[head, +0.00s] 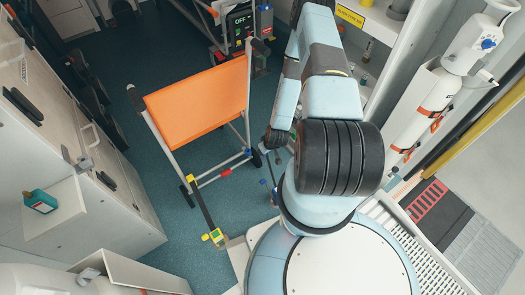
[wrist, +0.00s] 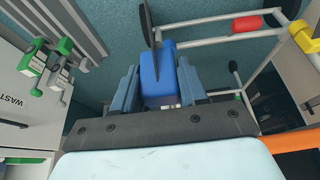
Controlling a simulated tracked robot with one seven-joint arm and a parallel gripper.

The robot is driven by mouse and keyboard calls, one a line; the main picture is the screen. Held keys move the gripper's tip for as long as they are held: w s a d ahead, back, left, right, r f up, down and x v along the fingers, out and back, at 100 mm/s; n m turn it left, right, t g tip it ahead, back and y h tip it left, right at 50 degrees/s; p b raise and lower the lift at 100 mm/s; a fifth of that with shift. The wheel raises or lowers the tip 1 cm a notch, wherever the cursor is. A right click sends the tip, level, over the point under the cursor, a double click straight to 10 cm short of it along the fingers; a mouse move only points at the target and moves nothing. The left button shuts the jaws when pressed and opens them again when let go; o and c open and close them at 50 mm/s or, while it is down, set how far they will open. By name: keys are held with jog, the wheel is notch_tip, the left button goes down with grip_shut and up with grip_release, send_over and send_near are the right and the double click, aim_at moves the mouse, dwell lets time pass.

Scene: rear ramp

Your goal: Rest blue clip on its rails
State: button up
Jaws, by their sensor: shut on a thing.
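My gripper (wrist: 157,82) is shut on a blue clip (wrist: 158,72) in the wrist view. The clip is a blue block held between the two blue-grey fingers, and its lower part is partly hidden at the gripper's base. Grey rails (wrist: 73,22) run diagonally at the upper left of the wrist view, apart from the clip. Grey fittings with green ends (wrist: 36,62) sit by their lower ends. I cannot tell whether these are the clip's own rails.
An orange folding chair (head: 198,100) stands left of my arm on the teal floor (head: 172,195). Its frame has a red sleeve (wrist: 248,23) and a yellow fitting (wrist: 304,36), close right of my gripper. A white box marked WASTE (wrist: 25,95) is at left. Cabinets (head: 60,140) line the left side.

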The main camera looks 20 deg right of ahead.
jog(key=shift+r, duration=1.15)
jog(key=shift+d, duration=0.1)
jog(key=d+f+m+g+h, duration=0.1)
jog(key=d+f+m, duration=0.5)
jog(key=d, duration=0.5)
jog(key=s+d+f+m+g+h, duration=0.1)
jog(key=d+f+m+h, duration=0.1)
jog(key=d+f+m, duration=0.4)
jog(key=d+f+m+g+h, duration=0.1)
jog(key=d+f+m, duration=0.5)
jog(key=d, duration=1.1)
notch_tip(320, 180, down, 3)
jog(key=shift+s+g+h, duration=0.3)
jog(key=shift+s+h, duration=0.05)
jog(key=shift+h, duration=0.25)
notch_tip(320, 180, down, 9)
